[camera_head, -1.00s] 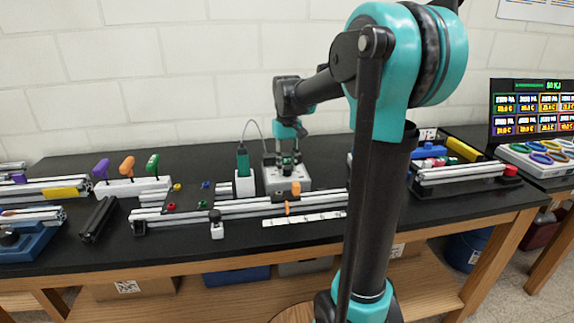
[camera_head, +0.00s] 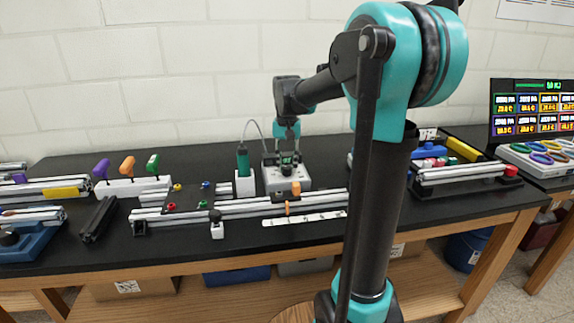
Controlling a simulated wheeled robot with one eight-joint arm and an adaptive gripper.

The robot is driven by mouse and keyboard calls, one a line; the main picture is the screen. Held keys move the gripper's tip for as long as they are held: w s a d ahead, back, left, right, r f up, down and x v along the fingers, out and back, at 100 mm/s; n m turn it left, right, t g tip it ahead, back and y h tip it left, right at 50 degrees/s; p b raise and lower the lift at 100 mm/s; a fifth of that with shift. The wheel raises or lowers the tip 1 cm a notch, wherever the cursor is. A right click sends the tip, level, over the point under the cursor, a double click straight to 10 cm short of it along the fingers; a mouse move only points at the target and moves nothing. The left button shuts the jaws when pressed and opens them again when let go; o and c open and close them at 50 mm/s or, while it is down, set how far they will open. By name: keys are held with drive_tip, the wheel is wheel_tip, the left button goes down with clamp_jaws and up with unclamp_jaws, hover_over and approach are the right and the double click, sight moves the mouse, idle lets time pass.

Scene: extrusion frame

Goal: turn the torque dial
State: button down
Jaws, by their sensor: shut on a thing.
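The torque dial sits on the grey control box (camera_head: 299,185), which has a small green display (camera_head: 287,159). My gripper (camera_head: 284,150) is at the upper back of the box, pointing down and shut on the dial. The dial itself is mostly hidden by the gripper and too small to make out. A green screwdriver (camera_head: 242,160) stands in a white holder (camera_head: 245,185) just left of the box, with a cable curving up from it.
Aluminium extrusions (camera_head: 250,208) lie in front of the box. A rack with purple, orange and green-handled tools (camera_head: 130,187) stands at left. A monitor (camera_head: 533,110) and coloured rings (camera_head: 540,150) are at right. My upper arm hides part of the bench.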

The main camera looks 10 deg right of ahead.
sight(287, 167)
drive_tip(key=c, duration=1.2)
unclamp_jaws()
wheel_tip(287, 167, up, 12)
